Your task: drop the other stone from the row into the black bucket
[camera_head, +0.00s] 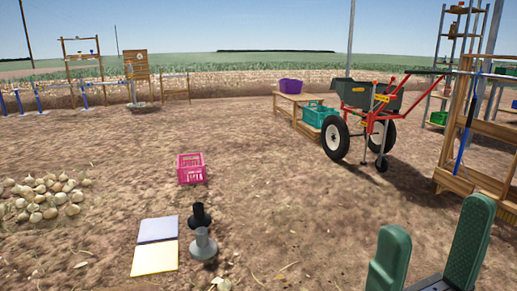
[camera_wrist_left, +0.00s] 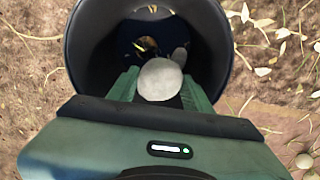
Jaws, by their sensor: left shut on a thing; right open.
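My left gripper (camera_wrist_left: 158,92) is shut on a pale round stone (camera_wrist_left: 160,78) in the left wrist view. The stone shows between the green fingers, in front of the black bucket's (camera_wrist_left: 88,50) open mouth. How deep the stone is relative to the rim I cannot tell. Inside the bucket, a grey rounded thing (camera_wrist_left: 180,56) and a small brownish thing (camera_wrist_left: 147,44) show in the dark. My right gripper (camera_head: 435,222) is open and empty at the lower right of the head view. My left gripper and the bucket do not show clearly there.
A pink crate (camera_head: 191,168) stands on the soil, with a pile of onions (camera_head: 42,198) to its left. A black object (camera_head: 200,214) and a grey one (camera_head: 203,245) stand beside a yellow panel (camera_head: 154,258). A wheelbarrow (camera_head: 372,95) is at the back right. Mid-ground soil is open.

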